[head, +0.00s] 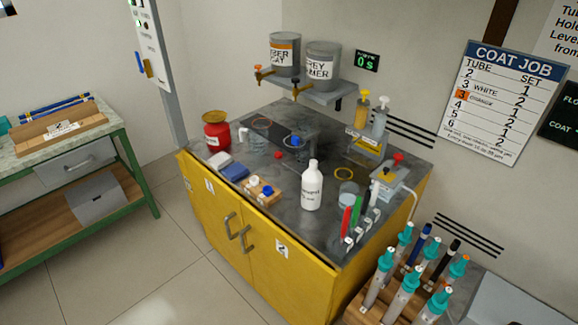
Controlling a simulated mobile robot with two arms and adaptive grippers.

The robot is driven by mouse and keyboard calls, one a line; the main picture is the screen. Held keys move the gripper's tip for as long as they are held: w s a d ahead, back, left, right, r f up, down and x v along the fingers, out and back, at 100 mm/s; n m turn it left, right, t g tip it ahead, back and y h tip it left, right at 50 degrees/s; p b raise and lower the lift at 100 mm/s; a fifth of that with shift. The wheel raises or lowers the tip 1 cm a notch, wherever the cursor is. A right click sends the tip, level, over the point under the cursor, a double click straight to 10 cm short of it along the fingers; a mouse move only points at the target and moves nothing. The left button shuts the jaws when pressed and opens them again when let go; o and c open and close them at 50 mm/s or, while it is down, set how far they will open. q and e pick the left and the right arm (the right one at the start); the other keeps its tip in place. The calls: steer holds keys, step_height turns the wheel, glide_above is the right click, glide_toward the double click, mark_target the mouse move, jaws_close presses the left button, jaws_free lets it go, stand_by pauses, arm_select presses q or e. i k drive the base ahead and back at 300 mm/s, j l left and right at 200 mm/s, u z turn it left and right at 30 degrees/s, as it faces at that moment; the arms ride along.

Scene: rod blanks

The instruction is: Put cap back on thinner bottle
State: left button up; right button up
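A white bottle (312,190) with dark lettering stands upright on the grey top of the yellow cabinet. I take it for the thinner bottle, though its label is too small to read surely. Its narrow white neck shows, and no separate coloured cap can be made out on it. A small red piece (279,155) lies on the worktop behind and left of the bottle; it may be the cap, but I cannot tell. Neither of my grippers is in view.
A wooden block with blue and white pieces (262,190) and a blue sponge (234,171) lie left of the bottle. A red can (216,136) stands at the back left. Coloured tubes (350,222) stand close on the right. Paint cans (322,64) sit on a shelf above.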

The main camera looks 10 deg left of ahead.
mark_target(312, 178)
steer(key=i+j+z, duration=0.1)
steer(key=z, duration=0.35)
steer(key=j+z, duration=0.45)
steer(key=i+j+z, duration=0.2)
steer(key=j, duration=0.9)
steer(key=j+z, duration=0.25)
steer(key=j, duration=0.85)
steer(key=i, duration=0.05)
